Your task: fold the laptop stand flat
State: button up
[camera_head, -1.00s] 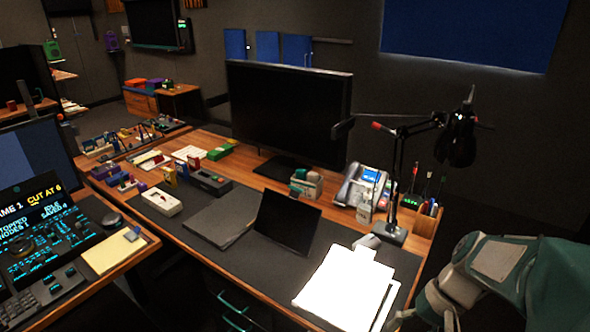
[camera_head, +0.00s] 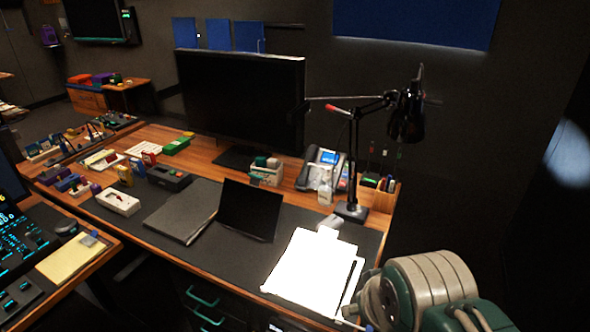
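What looks like the laptop stand is a dark panel (camera_head: 250,208) standing tilted on the desk mat, left of the bright white papers. A flat dark grey slab (camera_head: 182,211) lies beside it on the left, close to its edge. I cannot tell whether the two are joined, and any hinge or support behind the panel is hidden. My arm shows at the bottom right, beyond the desk's right front corner and apart from the panel. My gripper's fingers cannot be made out.
White papers (camera_head: 308,262) cover the desk's front right. A black desk lamp (camera_head: 352,210) stands behind them, near a phone (camera_head: 322,170). A large monitor (camera_head: 240,105) is behind the panel. A grey device (camera_head: 169,177) and a white box (camera_head: 118,201) stand left.

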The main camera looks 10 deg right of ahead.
aim_at(312, 272)
jog(key=k+j+u, duration=0.2)
jog(key=k, duration=0.45)
jog(key=l+u, duration=0.1)
jog(key=u, duration=0.4)
jog(key=l+u, duration=0.1)
jog(key=u, duration=0.4)
jog(key=l+u, duration=0.15)
jog(key=u, duration=0.35)
jog(key=i+l+u, duration=0.1)
jog(key=l, duration=1.65)
jog(key=i+l, duration=0.1)
jog(key=l, duration=1.7)
jog(key=i+u, duration=0.05)
